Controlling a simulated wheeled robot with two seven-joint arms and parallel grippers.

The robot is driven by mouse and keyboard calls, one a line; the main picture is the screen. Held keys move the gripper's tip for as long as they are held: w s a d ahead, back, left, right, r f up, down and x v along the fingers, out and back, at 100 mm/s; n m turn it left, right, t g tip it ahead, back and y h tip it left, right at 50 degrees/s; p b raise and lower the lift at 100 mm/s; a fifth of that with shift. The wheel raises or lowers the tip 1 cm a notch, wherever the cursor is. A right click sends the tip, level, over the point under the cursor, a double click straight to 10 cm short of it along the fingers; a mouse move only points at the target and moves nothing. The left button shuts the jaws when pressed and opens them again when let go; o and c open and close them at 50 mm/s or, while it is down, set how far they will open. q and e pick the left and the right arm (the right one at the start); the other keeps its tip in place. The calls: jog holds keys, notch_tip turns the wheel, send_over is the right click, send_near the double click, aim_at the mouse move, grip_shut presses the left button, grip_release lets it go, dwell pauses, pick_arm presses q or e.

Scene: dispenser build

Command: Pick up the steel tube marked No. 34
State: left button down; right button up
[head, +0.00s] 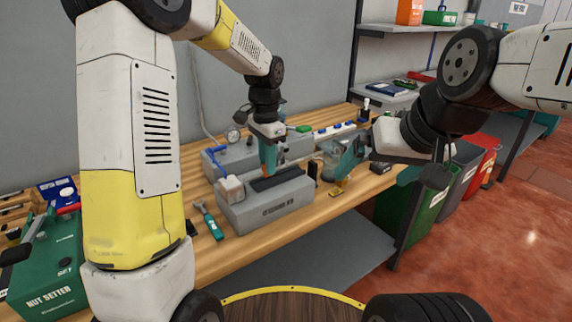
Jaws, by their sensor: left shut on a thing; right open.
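My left gripper (269,162) points down over the grey block-shaped fixture (262,211) on the bench. Its teal jaws are shut on a thin pale-grey bar, which looks like the steel tube (299,160). The bar sticks out to the right of the jaws, roughly level. No number can be read on it, and the jaws hide its other part. My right gripper (341,163) is open and empty to the right of the fixture, low over the bench near a small yellow piece (338,188).
A blue-handled clamp (217,151) and a gauge (232,134) stand by the fixture. A teal-handled tool (209,222) lies to its left. A green nut setter box (45,265) is at the far left. Bins (428,205) stand right of the bench.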

pick_arm(q)
jog(key=shift+r, duration=2.5)
